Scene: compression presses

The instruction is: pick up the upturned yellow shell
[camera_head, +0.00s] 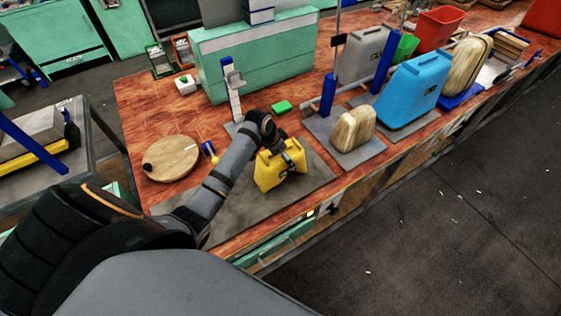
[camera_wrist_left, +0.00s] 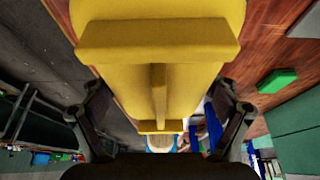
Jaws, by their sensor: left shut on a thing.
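The yellow shell (camera_head: 277,172) is at the front part of the wooden bench, over a grey mat (camera_head: 310,177). My left gripper (camera_head: 289,157) is shut on the shell from above and covers part of its upper side. In the left wrist view the yellow shell (camera_wrist_left: 156,85) fills the upper middle, with a thick cross bar and a central rib showing. The fingers of my left gripper (camera_wrist_left: 160,112) stand on both sides of it. I cannot tell whether the shell touches the mat. My right gripper is in neither view.
A tan rounded block (camera_head: 353,130) stands on a grey plate to the right, with a blue case (camera_head: 413,90) beyond it. A round wooden board (camera_head: 172,158) lies at left. A green block (camera_head: 281,106) and a teal cabinet (camera_head: 255,60) are behind.

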